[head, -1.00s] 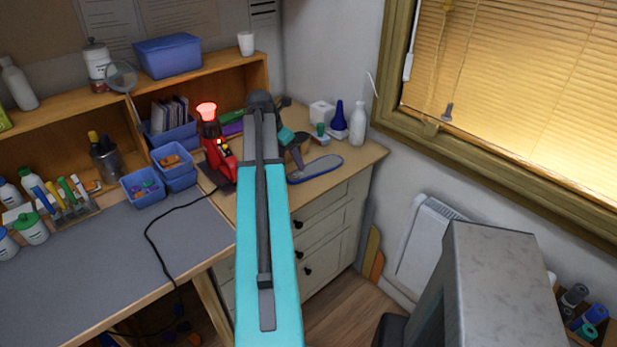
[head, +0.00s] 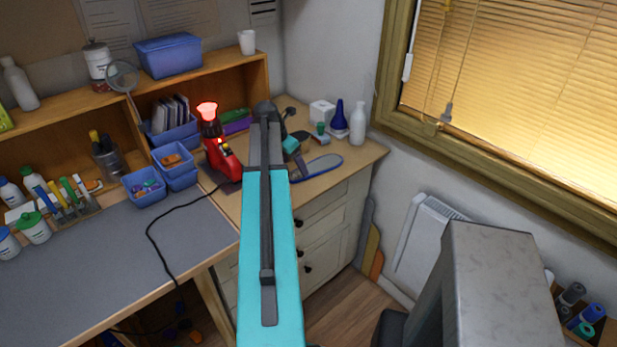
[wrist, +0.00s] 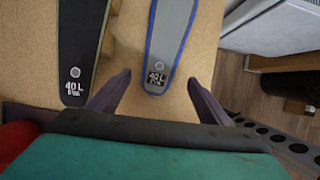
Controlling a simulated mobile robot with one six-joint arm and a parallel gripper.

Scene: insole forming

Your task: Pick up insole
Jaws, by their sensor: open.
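A grey insole with a blue edge (wrist: 170,42) lies on the wooden top in the wrist view, its labelled end toward me. In the head view this insole (head: 322,165) lies near the counter's front edge, partly hidden by my arm. A second, darker insole with a green edge (wrist: 80,45) lies to its left in the wrist view. My gripper (wrist: 156,84) is open and empty. Its fingers stand on either side of the blue-edged insole's labelled end, with bare wood between each finger and the insole. I cannot tell the fingers' height above the wood.
A red heat tool with a glowing top (head: 215,140) stands left of my arm, its cord running over the grey mat (head: 110,262). A white bottle (head: 358,124) and a blue bottle (head: 339,118) stand at the back right. The counter's edge drops off just right of the insole.

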